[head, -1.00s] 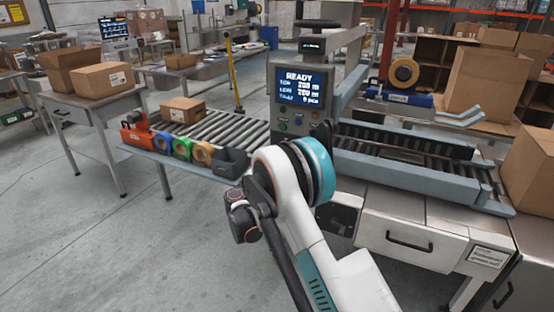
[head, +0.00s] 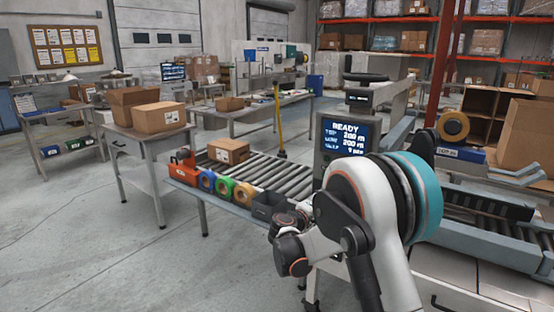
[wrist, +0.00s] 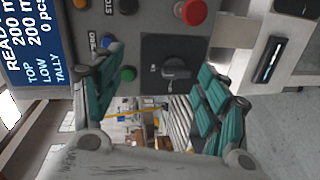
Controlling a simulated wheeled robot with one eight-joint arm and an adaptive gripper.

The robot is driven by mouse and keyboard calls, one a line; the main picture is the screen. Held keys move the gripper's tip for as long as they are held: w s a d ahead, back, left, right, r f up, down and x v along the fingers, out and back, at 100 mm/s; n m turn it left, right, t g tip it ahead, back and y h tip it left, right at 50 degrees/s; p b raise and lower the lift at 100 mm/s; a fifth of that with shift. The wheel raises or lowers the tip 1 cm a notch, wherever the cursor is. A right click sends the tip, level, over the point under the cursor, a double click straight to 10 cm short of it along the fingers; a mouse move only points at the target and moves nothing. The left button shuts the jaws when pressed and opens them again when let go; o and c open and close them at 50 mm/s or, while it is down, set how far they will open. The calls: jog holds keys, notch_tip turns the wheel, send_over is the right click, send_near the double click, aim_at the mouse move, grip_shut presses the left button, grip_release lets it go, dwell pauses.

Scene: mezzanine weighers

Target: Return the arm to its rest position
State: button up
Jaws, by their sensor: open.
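My arm is folded in the right middle of the head view, its white link and teal cap in front of the machine. My gripper (wrist: 160,100) shows in the wrist view with its two teal-padded fingers spread apart and nothing between them. Beyond the fingers is a grey control panel (wrist: 150,48) with a red button (wrist: 191,11), a black knob and part of a blue screen. In the head view I cannot make out the fingers; the arm hides part of the machine.
The READY screen (head: 347,138) stands behind my arm. A roller conveyor (head: 268,174) carries a carton (head: 228,151); tape rolls (head: 225,187) and a dark bin line its near side. A table (head: 150,145) with two boxes stands left. The floor at front left is clear.

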jog(key=s+d+r+m+g+y, duration=0.1)
jog(key=s+d+r, duration=0.15)
jog(key=s, duration=0.45)
jog(key=s+d+r+m+g+y, duration=0.2)
jog(key=s+r, duration=0.2)
jog(key=s, duration=0.3)
jog(key=s+d+r+m+g+y, duration=0.1)
jog(key=s+d+r, duration=0.25)
jog(key=s, duration=0.25)
jog(key=s+a+f+m+y, duration=0.2)
jog(key=s+y, duration=0.1)
jog(key=s, duration=1.1)
jog(key=s+a+f+m+g+y, duration=0.1)
jog(key=s+a+f+m+y, duration=0.1)
jog(key=s, duration=1.2)
jog(key=shift+a+m+y, duration=0.4)
jog(key=shift+a, duration=0.3)
